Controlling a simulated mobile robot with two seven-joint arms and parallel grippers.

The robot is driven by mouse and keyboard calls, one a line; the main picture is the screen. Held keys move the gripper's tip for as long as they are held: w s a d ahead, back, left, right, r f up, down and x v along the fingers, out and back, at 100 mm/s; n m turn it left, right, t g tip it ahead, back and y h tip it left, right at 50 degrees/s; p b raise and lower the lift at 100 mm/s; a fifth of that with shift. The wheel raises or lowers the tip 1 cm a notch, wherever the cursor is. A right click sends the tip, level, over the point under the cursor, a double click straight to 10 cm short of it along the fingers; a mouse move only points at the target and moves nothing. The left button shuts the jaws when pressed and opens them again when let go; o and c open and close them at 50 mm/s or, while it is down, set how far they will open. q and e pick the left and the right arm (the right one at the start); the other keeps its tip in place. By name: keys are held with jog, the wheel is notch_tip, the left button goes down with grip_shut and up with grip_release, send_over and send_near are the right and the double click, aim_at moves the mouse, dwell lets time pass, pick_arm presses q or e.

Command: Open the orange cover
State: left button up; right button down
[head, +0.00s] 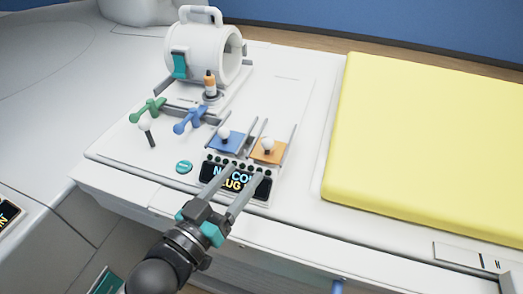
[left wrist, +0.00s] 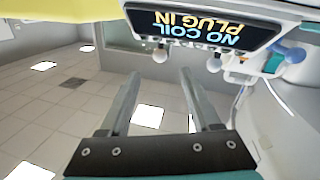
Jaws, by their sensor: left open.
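The orange cover cannot be made out there. My right gripper is not in view.
A white ring-shaped coil (head: 205,50) with a handle stands behind the covers. A yellow pad (head: 430,150) lies to the right.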

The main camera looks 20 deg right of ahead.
aim_at(264, 147)
pick_arm(q)
jog(key=b+x, duration=0.1)
jog(key=x, duration=0.6)
jog(key=shift+w+d+f, duration=0.1)
jog(key=shift+w+d, duration=0.5)
jog(key=shift+d, duration=0.05)
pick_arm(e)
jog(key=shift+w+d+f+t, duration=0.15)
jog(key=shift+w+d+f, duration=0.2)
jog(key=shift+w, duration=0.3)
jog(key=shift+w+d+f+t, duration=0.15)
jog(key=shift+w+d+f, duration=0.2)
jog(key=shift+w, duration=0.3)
pick_arm(q)
grip_shut()
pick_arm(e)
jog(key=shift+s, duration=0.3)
